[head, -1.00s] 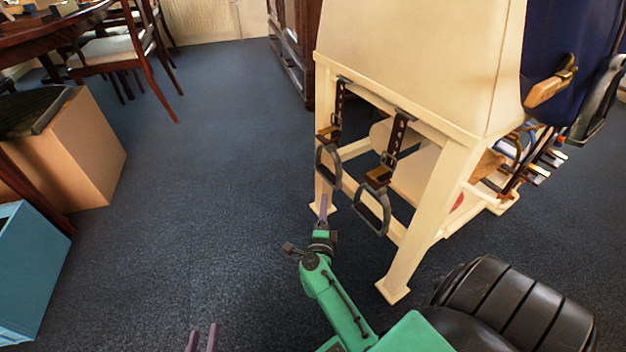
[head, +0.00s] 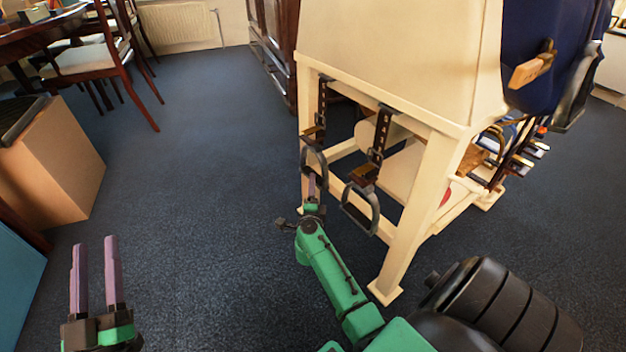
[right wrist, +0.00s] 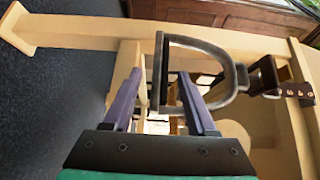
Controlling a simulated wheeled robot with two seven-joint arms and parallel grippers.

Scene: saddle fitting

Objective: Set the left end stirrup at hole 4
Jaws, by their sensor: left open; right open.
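The left stirrup (head: 315,163), a dark D-shaped iron, hangs on a dark strap with holes (head: 322,100) at the cream stand's end. A brown and brass piece (head: 313,132) sits between strap and iron. A similar right stirrup (head: 361,208) hangs beside it on its own strap (head: 381,135). My right gripper (head: 312,180) is open just under the left stirrup. In the right wrist view the stirrup's straight bar (right wrist: 158,75) shows between the open fingers, and the strap (right wrist: 298,92) is at right. My left gripper (head: 95,241) is open and empty, low at left.
The cream stand (head: 405,215) has splayed legs and a crossbar close to my right arm. Several tools hang at its far right side (head: 520,160). A cardboard box (head: 55,165) and a blue box (head: 15,285) stand at left. The blue carpet between is clear.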

